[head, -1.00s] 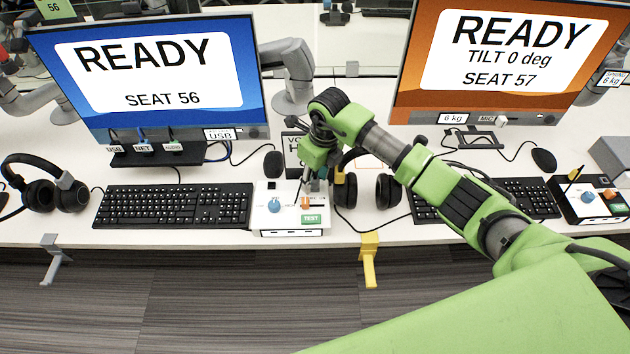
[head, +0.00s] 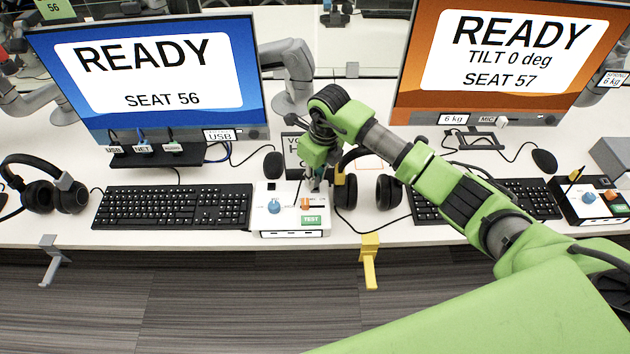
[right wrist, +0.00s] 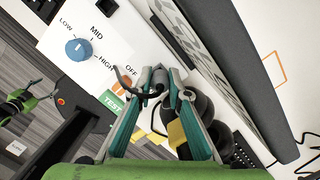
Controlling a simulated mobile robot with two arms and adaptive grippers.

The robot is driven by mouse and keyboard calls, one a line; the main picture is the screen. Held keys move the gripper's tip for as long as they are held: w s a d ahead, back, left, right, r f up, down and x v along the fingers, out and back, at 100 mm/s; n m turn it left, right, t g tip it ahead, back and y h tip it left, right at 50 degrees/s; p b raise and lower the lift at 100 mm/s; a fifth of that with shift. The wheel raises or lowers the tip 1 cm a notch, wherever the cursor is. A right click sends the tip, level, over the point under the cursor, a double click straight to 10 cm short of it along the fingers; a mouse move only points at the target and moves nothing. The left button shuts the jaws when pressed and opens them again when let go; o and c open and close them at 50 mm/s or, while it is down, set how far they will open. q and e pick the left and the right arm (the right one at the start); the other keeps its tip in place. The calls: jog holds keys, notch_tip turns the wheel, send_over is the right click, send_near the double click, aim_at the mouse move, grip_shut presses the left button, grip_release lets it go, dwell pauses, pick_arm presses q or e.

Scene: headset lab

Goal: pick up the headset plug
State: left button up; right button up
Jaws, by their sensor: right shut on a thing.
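My right gripper (right wrist: 160,84) is above the right end of the white control box (head: 268,228), beside the orange switch. It also shows in the head view (head: 317,188). In the right wrist view its fingers are closed on a small dark piece, the headset plug (right wrist: 152,92), with a thin black cable curving off to the left. The fingers hide most of the plug. The black headset (head: 387,190) is just right of the gripper, partly behind the arm. A green and dark shape at the left of the right wrist view may be my left gripper (right wrist: 22,103); its jaws are unclear.
The box has a blue knob (head: 274,207), an orange switch (head: 305,204) and a green TEST label (head: 312,220). A keyboard (head: 172,207) lies left of it. Two monitors stand behind. A yellow hook (head: 369,262) hangs at the table edge. Another headset (head: 45,190) is far left.

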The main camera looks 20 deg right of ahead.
jog(key=s+a+r+b, duration=0.4)
jog(key=s+a+r, duration=0.5)
jog(key=a+r, duration=0.1)
jog(key=shift+s+r, duration=0.4)
jog(key=shift+r, duration=0.5)
jog(key=shift+w+b, duration=0.1)
jog(key=shift+b, duration=0.2)
jog(key=w+a+b, duration=0.2)
jog(key=w, duration=1)
jog(key=shift+w, duration=0.35)
jog(key=shift+f, duration=0.15)
